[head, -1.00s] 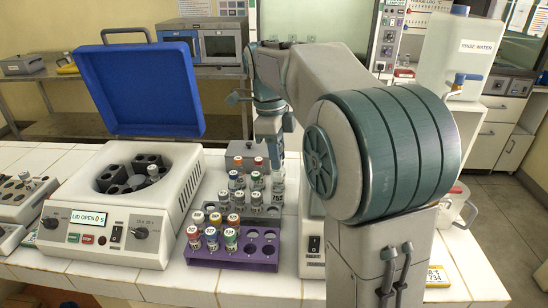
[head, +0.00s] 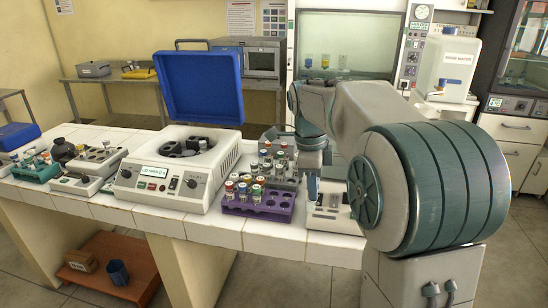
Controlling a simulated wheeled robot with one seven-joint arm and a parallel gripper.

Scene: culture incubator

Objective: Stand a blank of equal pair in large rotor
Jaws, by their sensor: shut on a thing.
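The centrifuge (head: 205,190) stands on the tiled bench with its blue lid (head: 203,88) raised. Its dark rotor (head: 190,147) with several cups shows in the open bowl; what the cups hold is too small to tell. The purple rack (head: 285,216) in front holds several capped tubes at its left, with empty holes at its right. A grey rack (head: 289,184) behind it holds more tubes. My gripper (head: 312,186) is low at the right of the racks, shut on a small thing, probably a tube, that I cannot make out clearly.
A white device (head: 330,212) stands right of the purple rack, close under my arm. More racks and small devices (head: 85,170) crowd the bench left of the centrifuge. The bench's front edge is a narrow clear strip.

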